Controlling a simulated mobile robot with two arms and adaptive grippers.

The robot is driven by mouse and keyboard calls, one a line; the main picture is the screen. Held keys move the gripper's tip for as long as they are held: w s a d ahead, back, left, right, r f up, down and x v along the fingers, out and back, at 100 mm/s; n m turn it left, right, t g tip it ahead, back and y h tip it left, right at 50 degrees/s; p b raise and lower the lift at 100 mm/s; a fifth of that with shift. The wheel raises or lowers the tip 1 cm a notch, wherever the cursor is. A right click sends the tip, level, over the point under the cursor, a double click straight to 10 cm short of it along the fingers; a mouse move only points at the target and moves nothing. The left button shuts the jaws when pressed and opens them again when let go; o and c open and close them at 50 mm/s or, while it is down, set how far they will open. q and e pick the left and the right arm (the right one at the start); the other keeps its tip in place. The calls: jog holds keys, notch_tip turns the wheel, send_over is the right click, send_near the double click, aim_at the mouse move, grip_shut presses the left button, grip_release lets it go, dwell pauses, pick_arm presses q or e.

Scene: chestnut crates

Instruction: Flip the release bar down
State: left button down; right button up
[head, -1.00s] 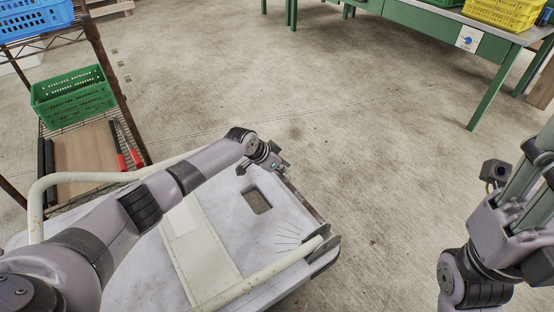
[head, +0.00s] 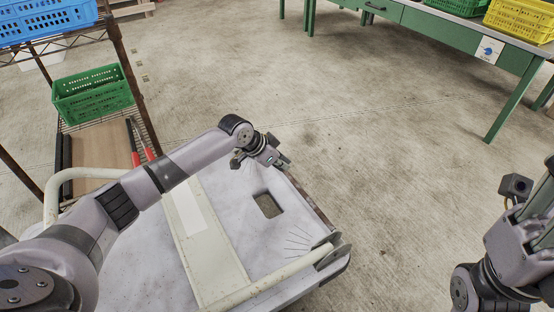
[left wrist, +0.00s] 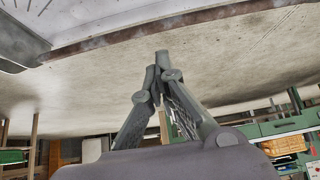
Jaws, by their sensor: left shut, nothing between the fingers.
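A grey platform cart (head: 225,220) with a bent cream tube handle (head: 280,273) lies below me. A brown, rusty-looking bar or strip (head: 308,204) runs along the deck's far right edge; it also shows along the deck edge in the left wrist view (left wrist: 150,32). I cannot tell for sure whether this is the release bar. My left gripper (head: 283,162) is over the deck's far corner, near one end of that strip. In the left wrist view its fingertips (left wrist: 160,65) are together and empty, apart from the strip.
A wire rack at left holds a green crate (head: 92,95) and a blue crate (head: 45,20). Red-handled tools (head: 141,150) lie on its lower shelf. A green table (head: 450,28) with a yellow crate (head: 520,18) stands at back right. The floor between is clear.

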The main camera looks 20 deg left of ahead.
pick_arm(q)
jog(key=v, duration=0.3)
jog(key=shift+s+r, duration=0.1)
jog(key=shift+r, duration=0.15)
